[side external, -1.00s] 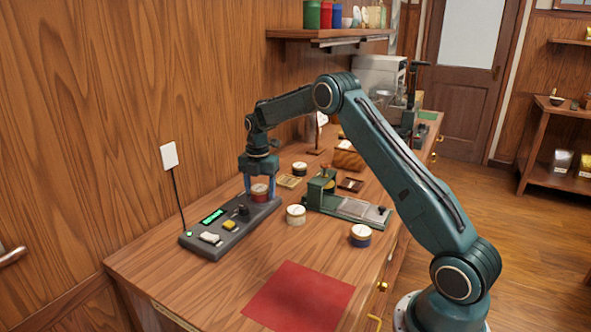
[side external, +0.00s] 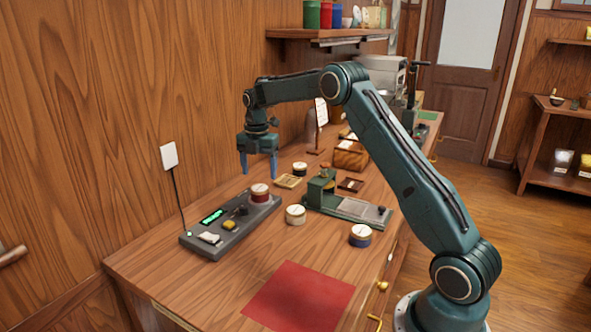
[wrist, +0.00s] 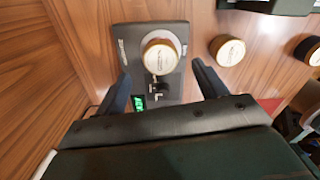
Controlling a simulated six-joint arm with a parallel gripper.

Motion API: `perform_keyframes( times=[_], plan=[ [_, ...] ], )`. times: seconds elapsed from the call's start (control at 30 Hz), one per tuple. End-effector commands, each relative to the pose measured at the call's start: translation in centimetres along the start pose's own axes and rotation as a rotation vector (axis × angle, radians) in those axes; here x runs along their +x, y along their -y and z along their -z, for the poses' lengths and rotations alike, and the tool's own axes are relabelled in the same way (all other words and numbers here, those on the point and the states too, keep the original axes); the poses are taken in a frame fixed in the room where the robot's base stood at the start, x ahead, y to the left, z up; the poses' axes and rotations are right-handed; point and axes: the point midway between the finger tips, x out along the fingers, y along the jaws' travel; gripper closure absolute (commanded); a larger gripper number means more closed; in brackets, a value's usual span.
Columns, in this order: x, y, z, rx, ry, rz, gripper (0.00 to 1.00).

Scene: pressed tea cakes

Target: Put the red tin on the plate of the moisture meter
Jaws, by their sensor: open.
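The red tin (side external: 260,194) with a pale lid stands upright at the far end of the dark moisture meter (side external: 213,241), where the plate would be; the tin covers that spot. My gripper (side external: 259,164) is open and empty above the tin, with a clear gap between its fingertips and the lid. In the wrist view, the tin's round pale lid (wrist: 160,55) shows beyond my spread fingers (wrist: 166,82), on the end of the meter (wrist: 126,35). The meter's green display is lit.
A cream tin (side external: 295,214) and a blue tin (side external: 360,235) stand right of the meter, near a green device (side external: 350,208). A dark tin (side external: 300,168) is behind. A red mat (side external: 298,296) lies at the front. A wooden wall is left.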

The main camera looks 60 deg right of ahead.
Motion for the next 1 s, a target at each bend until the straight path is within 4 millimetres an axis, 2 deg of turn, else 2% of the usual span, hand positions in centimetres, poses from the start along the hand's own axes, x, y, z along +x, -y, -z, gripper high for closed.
perform_keyframes(
  times=[0.2, 0.4, 1.0],
  plan=[
    [-3.5, 0.0, 0.0, 0.0, 0.001, -0.002, 0.29],
    [-5.2, 0.0, 0.0, 0.0, 0.001, -0.001, 0.29],
    [-5.7, 0.0, 0.0, 0.0, 0.0, 0.0, 0.29]
  ],
)
